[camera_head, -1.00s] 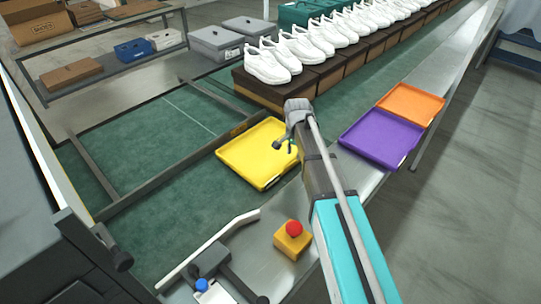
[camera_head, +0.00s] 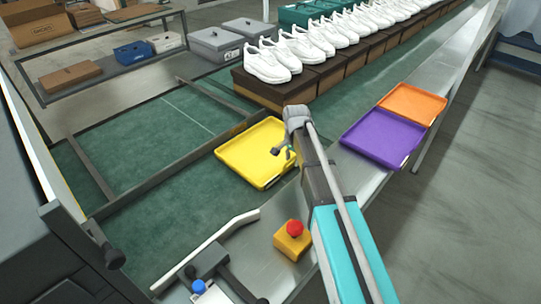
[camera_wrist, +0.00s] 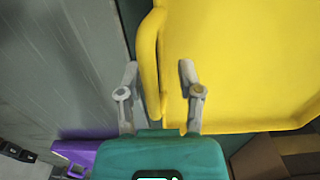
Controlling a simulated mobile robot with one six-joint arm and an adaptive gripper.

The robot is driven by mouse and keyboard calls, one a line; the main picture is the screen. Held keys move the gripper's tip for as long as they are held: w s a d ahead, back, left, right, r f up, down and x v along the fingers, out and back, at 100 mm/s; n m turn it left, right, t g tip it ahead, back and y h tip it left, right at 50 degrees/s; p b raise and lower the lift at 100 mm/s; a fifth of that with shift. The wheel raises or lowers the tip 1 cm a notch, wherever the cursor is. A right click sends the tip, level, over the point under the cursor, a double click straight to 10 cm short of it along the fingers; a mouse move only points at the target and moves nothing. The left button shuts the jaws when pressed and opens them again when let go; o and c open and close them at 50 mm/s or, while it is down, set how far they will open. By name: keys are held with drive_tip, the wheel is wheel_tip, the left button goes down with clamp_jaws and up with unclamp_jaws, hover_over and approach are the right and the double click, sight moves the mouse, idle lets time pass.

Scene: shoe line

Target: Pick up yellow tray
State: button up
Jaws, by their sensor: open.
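The yellow tray (camera_head: 250,155) lies flat on the green conveyor surface, close to its near metal edge. My gripper (camera_head: 283,151) is at the tray's right-hand side in the head view, and my arm hides part of that side. In the wrist view, my open gripper (camera_wrist: 158,70) has one finger on each side of the rim of the yellow tray (camera_wrist: 235,65). The rim runs between the fingers, and no clear grip on it shows.
A purple tray (camera_head: 382,137) and an orange tray (camera_head: 412,103) lie to the right on the metal ledge. White shoes (camera_head: 267,66) stand in a row on dark boxes behind. A yellow box with a red button (camera_head: 293,242) is in front.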

drive_tip(key=shift+f+b, duration=0.85)
drive_tip(key=shift+f, duration=0.3)
clamp_jaws()
